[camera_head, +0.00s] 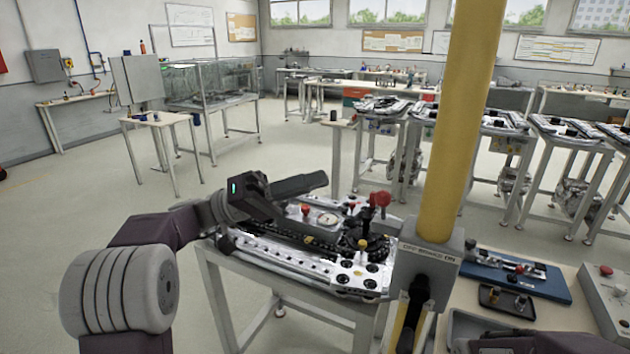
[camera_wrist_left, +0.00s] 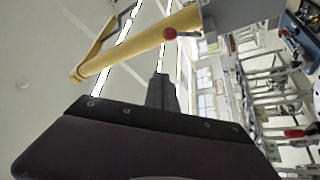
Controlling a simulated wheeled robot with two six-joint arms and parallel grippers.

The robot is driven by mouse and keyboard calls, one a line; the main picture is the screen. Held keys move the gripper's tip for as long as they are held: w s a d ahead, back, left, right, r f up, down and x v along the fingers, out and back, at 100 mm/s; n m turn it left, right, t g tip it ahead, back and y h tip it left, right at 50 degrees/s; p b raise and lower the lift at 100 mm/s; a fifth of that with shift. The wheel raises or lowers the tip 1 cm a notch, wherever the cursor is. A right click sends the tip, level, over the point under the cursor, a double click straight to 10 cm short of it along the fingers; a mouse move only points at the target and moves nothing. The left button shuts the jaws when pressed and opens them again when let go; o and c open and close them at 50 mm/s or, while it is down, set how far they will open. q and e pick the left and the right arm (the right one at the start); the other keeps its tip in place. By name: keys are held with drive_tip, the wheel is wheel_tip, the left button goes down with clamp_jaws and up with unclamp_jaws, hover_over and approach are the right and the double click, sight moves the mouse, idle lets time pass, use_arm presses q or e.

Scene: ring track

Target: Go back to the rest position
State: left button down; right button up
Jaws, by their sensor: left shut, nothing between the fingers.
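My left gripper (camera_head: 318,180) is shut and empty. It reaches in from the left, raised above the near workstation (camera_head: 352,280), and its fingers point to the right. In the left wrist view its dark fingers (camera_wrist_left: 161,92) stick up past the wrist housing, with nothing held between them. My right gripper cannot be made out in the head view.
A yellow post (camera_head: 462,120) with a grey box (camera_head: 428,262) stands right of the left gripper. A red knob (camera_head: 380,199) rises from the workstation. A bench with a blue tray (camera_head: 515,275) is at right. Open floor (camera_head: 90,215) lies left.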

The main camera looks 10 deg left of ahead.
use_arm(q)
drive_tip(key=d+f+n+y+p, duration=0.2)
drive_tip(key=d+f+n+y, duration=0.3)
drive_tip(key=f, duration=0.6)
drive_tip(key=s+a+f+n+g+y+p, duration=0.1)
drive_tip(key=s+f+n+y, duration=0.2)
drive_tip(key=f, duration=0.4)
drive_tip(key=s+f+g+y+p, duration=0.1)
drive_tip(key=s+f+y, duration=0.3)
drive_tip(key=f, duration=0.2)
drive_tip(key=s+a+f+y+p, duration=0.1)
drive_tip(key=s+a+f+y, duration=0.3)
drive_tip(key=a, duration=0.3)
drive_tip(key=s+a+f+m+t+y+p, duration=0.1)
drive_tip(key=s+a+f+y, duration=0.3)
drive_tip(key=a+f+y, duration=0.1)
wheel_tip(320, 180, down, 2)
drive_tip(key=shift+s+a+f+y, duration=0.15)
drive_tip(key=shift+a+y, duration=0.15)
drive_tip(key=shift+a, duration=0.55)
